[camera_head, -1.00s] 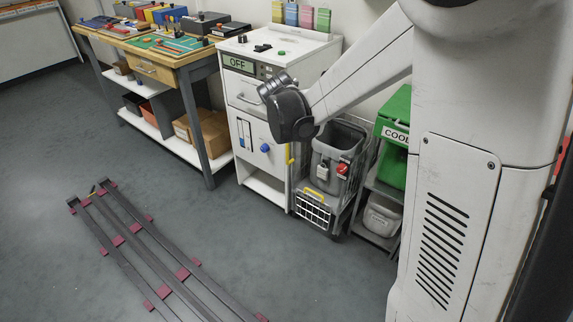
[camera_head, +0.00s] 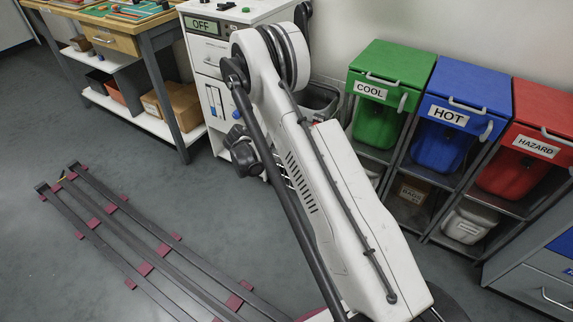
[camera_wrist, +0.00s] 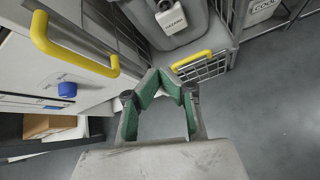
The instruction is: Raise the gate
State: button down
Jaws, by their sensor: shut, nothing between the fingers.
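The gate appears to be the wire-grid panel (camera_wrist: 210,68) with a yellow handle bar (camera_wrist: 192,60) on the front of the grey cart, seen in the wrist view. My gripper (camera_wrist: 161,80) has green-padded fingers. It is shut and empty, with its tips just left of and below the yellow bar in the picture. Whether the tips touch the bar I cannot tell. In the head view my own arm hides the gate and the gripper fingers.
A white cabinet (camera_wrist: 35,75) with its own yellow handle (camera_wrist: 62,50) and blue knob (camera_wrist: 67,89) stands close on the left. A grey bin (camera_wrist: 205,25) sits in the cart. Green (camera_head: 380,120), blue (camera_head: 445,140) and red (camera_head: 515,165) bins stand right. Dark rails (camera_head: 130,235) lie on the floor.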

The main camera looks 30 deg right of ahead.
notch_tip(320, 180, down, 14)
jog(key=s+d+f+n+h+b, duration=0.1)
jog(key=s+d+n+h+b, duration=0.1)
jog(key=n, duration=0.1)
jog(key=b+x, duration=0.3)
jog(key=x, duration=0.6)
jog(key=shift+w+y, duration=0.25)
jog(key=shift+y, duration=0.05)
jog(key=shift+r, duration=0.1)
notch_tip(320, 180, up, 18)
jog(key=p, duration=0.4)
jog(key=shift+f, duration=0.2)
jog(key=shift+w+r, duration=0.1)
